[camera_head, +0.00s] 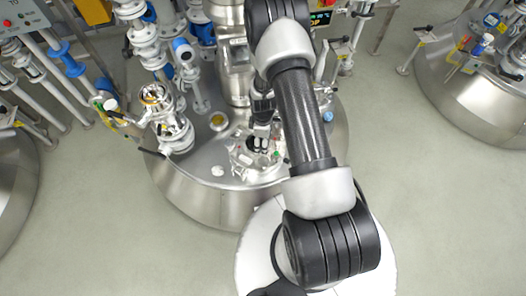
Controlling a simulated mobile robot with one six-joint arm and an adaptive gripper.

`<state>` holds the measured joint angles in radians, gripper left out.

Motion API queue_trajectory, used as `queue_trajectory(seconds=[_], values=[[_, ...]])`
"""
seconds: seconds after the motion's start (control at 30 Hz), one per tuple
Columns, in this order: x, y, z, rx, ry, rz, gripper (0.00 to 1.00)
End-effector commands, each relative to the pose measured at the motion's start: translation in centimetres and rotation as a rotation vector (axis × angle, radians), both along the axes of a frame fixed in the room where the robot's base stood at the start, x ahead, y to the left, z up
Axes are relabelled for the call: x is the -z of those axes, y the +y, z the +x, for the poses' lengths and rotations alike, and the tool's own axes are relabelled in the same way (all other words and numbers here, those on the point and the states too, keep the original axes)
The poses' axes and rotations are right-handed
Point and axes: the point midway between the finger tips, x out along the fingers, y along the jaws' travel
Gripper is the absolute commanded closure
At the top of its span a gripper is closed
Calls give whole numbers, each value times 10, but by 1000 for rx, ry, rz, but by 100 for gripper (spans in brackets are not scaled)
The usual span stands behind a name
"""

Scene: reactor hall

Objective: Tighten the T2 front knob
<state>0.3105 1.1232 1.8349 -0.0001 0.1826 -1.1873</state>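The steel reactor vessel (185,190) stands in the middle, its domed lid full of fittings. My arm reaches over it from the lower right. My gripper (258,143) is small and dark, low over the front part of the lid, among bright metal fittings. Its fingers blend with the dark parts there, so I cannot tell whether they are open or shut. I cannot make out the front knob for certain; it may be among the fittings under or beside my gripper. No T2 label is readable. My arm hides the lid's right side.
White pipework with a blue valve (183,52) rises at the lid's back left. A glass-topped fitting (172,125) stands left of my gripper. A blue cap (328,117) sits right of my arm. Another vessel (470,100) stands at right. The floor (90,235) is clear at front left.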

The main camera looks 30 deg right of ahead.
Motion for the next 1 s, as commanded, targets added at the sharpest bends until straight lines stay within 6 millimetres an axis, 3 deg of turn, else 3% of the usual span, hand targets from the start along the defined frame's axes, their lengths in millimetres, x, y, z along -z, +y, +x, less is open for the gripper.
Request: queue_trajectory(seconds=[0.03,0.13,0.33,1.0], values=[[-12,0,-1,0,2,1,38],[-14,0,-1,1,2,1,38],[1,0,0,1,2,1,38],[138,0,-1,1,2,1,38]])
